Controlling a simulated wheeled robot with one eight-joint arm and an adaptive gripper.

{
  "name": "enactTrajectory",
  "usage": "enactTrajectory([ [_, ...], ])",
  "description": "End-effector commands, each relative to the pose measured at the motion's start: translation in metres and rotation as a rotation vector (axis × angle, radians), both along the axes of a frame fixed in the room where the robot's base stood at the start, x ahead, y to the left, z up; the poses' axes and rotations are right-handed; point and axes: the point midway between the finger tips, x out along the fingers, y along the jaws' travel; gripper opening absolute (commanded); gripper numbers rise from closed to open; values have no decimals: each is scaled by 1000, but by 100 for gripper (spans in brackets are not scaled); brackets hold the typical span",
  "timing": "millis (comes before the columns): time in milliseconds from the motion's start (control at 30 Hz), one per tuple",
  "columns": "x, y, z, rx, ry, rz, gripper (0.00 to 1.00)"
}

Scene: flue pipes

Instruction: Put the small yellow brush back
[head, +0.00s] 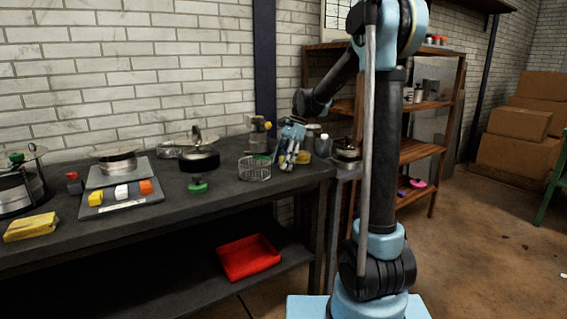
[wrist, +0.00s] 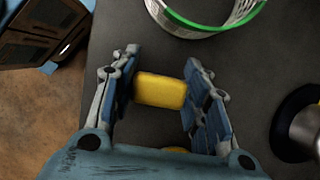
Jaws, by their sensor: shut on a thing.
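The small yellow brush shows as a yellow block (wrist: 160,90) in the wrist view, between the two fingers of my gripper (wrist: 162,68). The fingers close on its left and right sides. In the head view my gripper (head: 289,158) points down over the right end of the dark bench. The held brush is mostly hidden there by the fingers. I cannot tell whether it touches the bench top.
A wire basket (head: 255,174) stands left of my gripper; its green rim (wrist: 203,27) shows in the wrist view. Pots and jars stand close on the right. A grey board (head: 122,206) holds yellow, white and orange blocks. A red tray (head: 248,258) lies below.

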Motion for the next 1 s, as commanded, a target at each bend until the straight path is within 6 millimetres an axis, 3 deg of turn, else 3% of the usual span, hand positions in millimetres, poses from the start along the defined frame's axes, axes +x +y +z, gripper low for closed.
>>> enactTrajectory([
  [67, 0, 0, -1, 0, 0, 0, 16],
  [100, 0, 0, -2, 0, 0, 0, 44],
  [200, 0, 0, -2, 0, 0, 0, 62],
  [667, 1, -2, 6, 0, 0, 0, 62],
  [1000, 14, -20, 60, 0, 0, 1, 62],
])
